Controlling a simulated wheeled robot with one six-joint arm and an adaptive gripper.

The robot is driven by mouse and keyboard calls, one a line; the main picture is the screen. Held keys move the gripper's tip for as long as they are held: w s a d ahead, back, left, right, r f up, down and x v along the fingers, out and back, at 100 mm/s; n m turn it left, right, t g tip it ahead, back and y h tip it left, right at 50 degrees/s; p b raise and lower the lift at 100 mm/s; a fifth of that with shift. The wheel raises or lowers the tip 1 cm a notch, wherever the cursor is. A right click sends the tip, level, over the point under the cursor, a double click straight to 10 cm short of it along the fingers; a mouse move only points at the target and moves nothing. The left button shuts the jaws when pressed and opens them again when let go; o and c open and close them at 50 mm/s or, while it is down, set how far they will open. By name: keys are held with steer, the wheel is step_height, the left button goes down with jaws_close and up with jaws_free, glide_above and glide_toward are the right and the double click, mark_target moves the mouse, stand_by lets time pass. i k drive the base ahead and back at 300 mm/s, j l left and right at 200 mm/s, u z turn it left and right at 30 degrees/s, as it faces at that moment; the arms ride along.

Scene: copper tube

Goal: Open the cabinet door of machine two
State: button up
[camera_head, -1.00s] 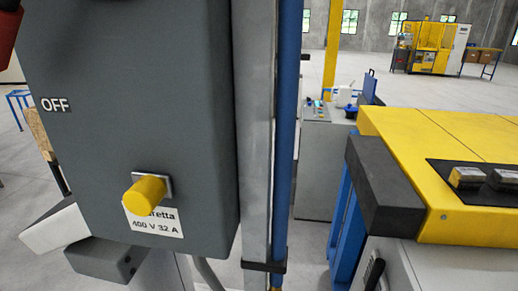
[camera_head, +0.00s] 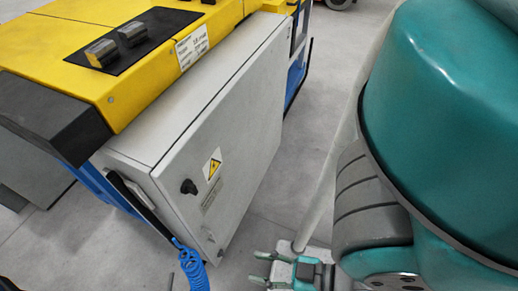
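The light grey cabinet (camera_head: 152,150) of the yellow-topped machine stands at the centre left. Its large door (camera_head: 235,120) looks shut. The door has a black round knob (camera_head: 188,187) near its left edge and a yellow warning triangle label (camera_head: 212,166) beside the knob. My gripper (camera_head: 259,269) is at the bottom centre, to the right of the door's lower end and apart from it. Its two fingers point left with a gap between them, and nothing shows in the gap. The picture's bottom edge cuts off part of the gripper.
The yellow machine top (camera_head: 90,50) with a black switch panel (camera_head: 125,42) lies above the cabinet. A coiled blue hose (camera_head: 191,268) hangs from a black handle-like part at the cabinet's lower left. Bare grey floor (camera_head: 310,150) lies right of the cabinet.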

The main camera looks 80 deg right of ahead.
mark_target(228, 152)
steer(key=k+j+z, duration=0.1)
steer(key=z, duration=1.25)
